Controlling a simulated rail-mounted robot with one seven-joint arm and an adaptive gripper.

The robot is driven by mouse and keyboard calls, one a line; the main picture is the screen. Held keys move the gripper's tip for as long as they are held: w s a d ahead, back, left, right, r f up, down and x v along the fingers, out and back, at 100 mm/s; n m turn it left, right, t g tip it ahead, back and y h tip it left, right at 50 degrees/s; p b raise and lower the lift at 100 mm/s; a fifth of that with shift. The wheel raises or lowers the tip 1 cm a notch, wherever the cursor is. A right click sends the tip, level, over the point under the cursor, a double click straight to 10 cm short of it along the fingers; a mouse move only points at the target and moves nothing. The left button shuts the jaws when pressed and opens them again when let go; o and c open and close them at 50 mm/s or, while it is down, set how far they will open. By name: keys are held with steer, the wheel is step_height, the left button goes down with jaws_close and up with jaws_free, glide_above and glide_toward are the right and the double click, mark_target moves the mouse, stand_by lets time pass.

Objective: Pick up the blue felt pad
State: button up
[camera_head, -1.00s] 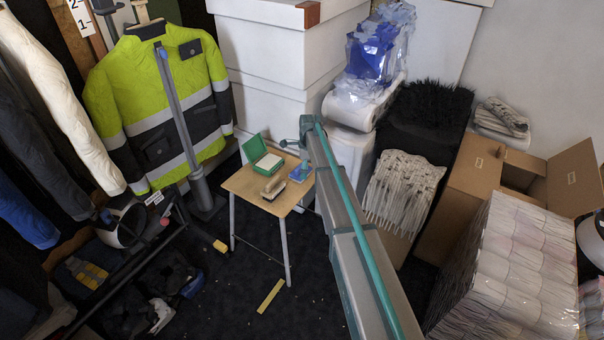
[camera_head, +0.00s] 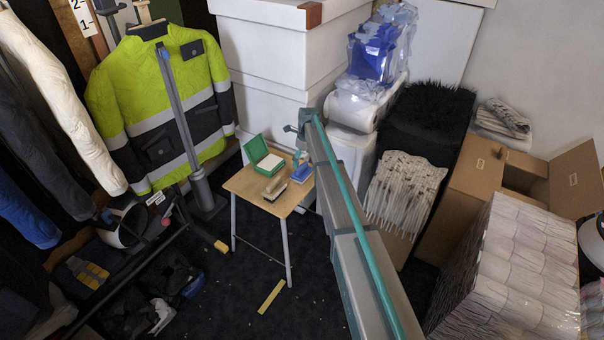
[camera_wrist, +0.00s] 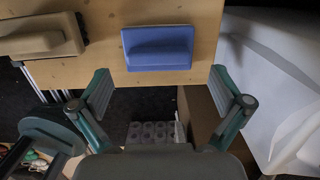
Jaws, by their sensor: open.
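The blue felt pad (camera_head: 301,174) lies on the small wooden table (camera_head: 244,188), near its right side. In the wrist view the blue pad (camera_wrist: 158,48) is a block with a raised ridge, close to the table edge. My gripper (camera_wrist: 157,84) is open and empty, its two fingers spread apart. In that view the fingertips sit just below the pad, one toward each side, and do not touch it. In the head view my arm covers part of the area right of the table, and the fingers are too small to make out clearly.
A tan brush-like block (camera_head: 274,188) lies left of the pad; it also shows in the wrist view (camera_wrist: 42,36). An open green box (camera_head: 262,157) stands at the table's back left. White boxes (camera_head: 270,60) stand behind, and a white bin (camera_head: 352,150) is close on the right.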

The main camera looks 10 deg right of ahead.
mark_target(302, 166)
step_height(302, 166, down, 5)
steer(key=shift+a+r, duration=0.1)
steer(key=shift+a, duration=0.05)
steer(key=c, duration=1)
steer(key=shift+c, duration=0.2)
steer(key=shift+r, duration=0.1)
steer(key=shift+r, duration=0.25)
step_height(302, 166, up, 2)
steer(key=shift+r, duration=0.2)
steer(key=s+r+b, duration=0.1)
steer(key=s+r, duration=0.9)
steer(key=s, duration=0.4)
steer(key=shift+d, duration=0.35)
